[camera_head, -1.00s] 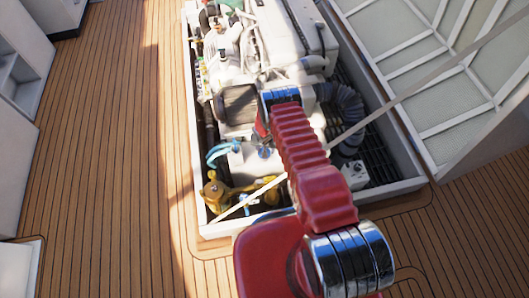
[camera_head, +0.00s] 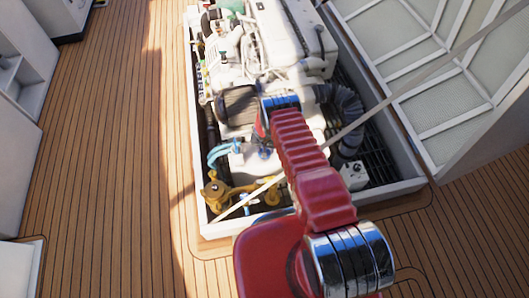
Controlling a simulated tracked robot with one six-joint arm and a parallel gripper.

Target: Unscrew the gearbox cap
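The open engine hatch (camera_head: 203,222) holds a white engine (camera_head: 285,35). A small blue round part (camera_head: 264,153) sits on the pale housing at the engine's near end; it may be the gearbox cap, but it is too small to be sure. My red arm reaches over the hatch's near edge to a chrome joint above this housing. A small red piece of my arm shows just left of that joint, directly above the blue part. The fingers of my gripper cannot be made out, and whether they touch anything is hidden.
A brass fitting (camera_head: 213,192) and light blue hoses (camera_head: 219,152) lie left of the housing. A ribbed dark hose (camera_head: 350,118) runs on the right. A pale rope or bar (camera_head: 400,95) crosses above the hatch. The raised panelled lid (camera_head: 440,110) stands right; wooden deck (camera_head: 110,150) is clear left.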

